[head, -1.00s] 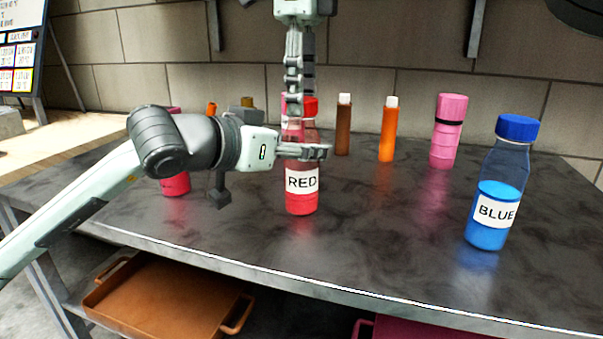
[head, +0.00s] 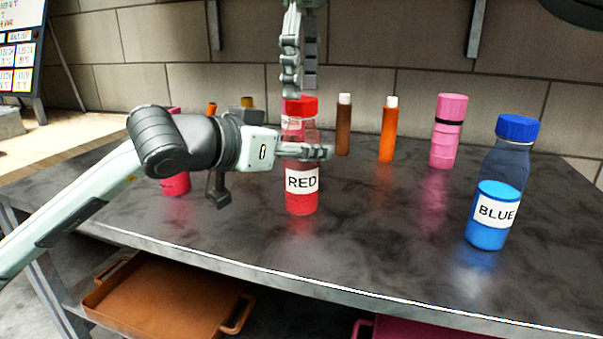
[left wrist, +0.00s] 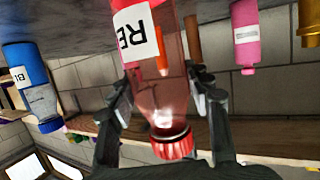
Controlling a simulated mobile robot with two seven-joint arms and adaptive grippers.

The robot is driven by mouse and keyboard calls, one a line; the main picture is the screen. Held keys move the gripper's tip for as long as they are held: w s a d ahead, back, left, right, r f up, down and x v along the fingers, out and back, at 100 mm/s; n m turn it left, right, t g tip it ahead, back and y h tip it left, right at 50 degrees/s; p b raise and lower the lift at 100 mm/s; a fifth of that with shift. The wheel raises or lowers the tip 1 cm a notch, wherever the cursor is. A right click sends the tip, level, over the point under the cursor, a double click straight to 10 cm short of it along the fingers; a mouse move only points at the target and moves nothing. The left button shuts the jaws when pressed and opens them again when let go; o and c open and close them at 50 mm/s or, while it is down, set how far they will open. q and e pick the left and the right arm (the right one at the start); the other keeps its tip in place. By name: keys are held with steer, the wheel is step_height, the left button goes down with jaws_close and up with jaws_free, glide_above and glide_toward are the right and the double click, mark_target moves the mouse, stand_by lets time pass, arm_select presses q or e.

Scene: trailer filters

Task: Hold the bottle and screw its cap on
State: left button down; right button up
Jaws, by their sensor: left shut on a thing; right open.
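A clear bottle of red liquid with a RED label (head: 302,181) stands upright on the dark table. Its red cap (head: 300,106) sits on top of the bottle's neck. My left gripper (head: 318,152) comes in from the left and is shut on the bottle's upper body, below the cap. In the left wrist view the bottle (left wrist: 158,85) shows upside down between the fingers, with the red cap (left wrist: 173,142) on its mouth. My right gripper (head: 300,78) points down just above the cap and is open and empty. I cannot tell how tightly the cap sits.
A blue bottle with a blue cap (head: 495,195) stands at the right of the table. A pink bottle (head: 446,132), an orange bottle (head: 388,132) and a brown bottle (head: 343,128) stand behind. An orange tray (head: 165,300) lies below the table. The table's front middle is clear.

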steer(key=shift+r, duration=2.6)
arm_select(q)
steer(key=c, duration=0.6)
jaws_free()
steer(key=v, duration=1.2)
arm_select(e)
steer(key=shift+s, duration=0.1)
